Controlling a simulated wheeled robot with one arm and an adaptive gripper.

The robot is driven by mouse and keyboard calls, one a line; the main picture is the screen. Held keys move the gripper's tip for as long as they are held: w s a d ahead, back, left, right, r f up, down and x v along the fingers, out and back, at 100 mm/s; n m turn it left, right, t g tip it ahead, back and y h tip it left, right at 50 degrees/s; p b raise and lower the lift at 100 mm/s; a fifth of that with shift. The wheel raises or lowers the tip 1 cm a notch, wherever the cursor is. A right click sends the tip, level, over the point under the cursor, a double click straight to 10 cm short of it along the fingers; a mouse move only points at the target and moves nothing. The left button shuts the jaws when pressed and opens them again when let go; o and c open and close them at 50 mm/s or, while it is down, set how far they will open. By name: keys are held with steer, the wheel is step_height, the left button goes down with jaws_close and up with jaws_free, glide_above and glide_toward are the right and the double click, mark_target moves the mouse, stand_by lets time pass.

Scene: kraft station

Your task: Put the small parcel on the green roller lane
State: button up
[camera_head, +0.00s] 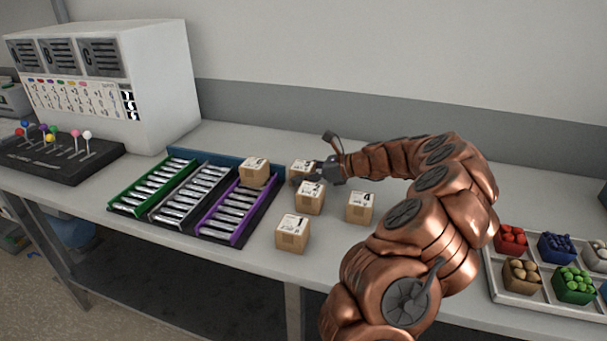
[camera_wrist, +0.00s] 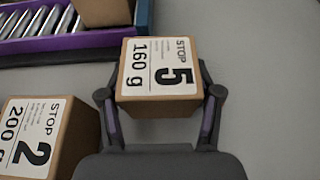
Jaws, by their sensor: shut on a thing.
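My gripper (camera_head: 308,174) is shut on a brown box parcel (camera_head: 302,164) just right of the roller lanes. In the wrist view my gripper (camera_wrist: 160,92) has a finger on each side of this parcel (camera_wrist: 160,78), whose label reads "STOP 5, 160 g". I cannot tell whether it touches the table. The green roller lane (camera_head: 124,205) is the leftmost of three lanes, and its rollers look empty. Other parcels are of similar size, so I cannot tell by size which is the small one.
A parcel (camera_head: 254,174) sits at the far end of the purple lane (camera_head: 238,238). Loose parcels stand nearby: one (camera_head: 310,200) close to my gripper, one (camera_head: 360,208) to the right, one (camera_head: 292,235) in front. The middle lane (camera_head: 160,217) looks empty. A divided tray (camera_head: 540,308) is at right.

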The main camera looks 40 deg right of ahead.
steer(key=shift+f, duration=0.1)
steer(key=o, duration=1.2)
steer(key=shift+o, duration=0.2)
steer(key=shift+d, duration=0.1)
steer(key=v, duration=1.2)
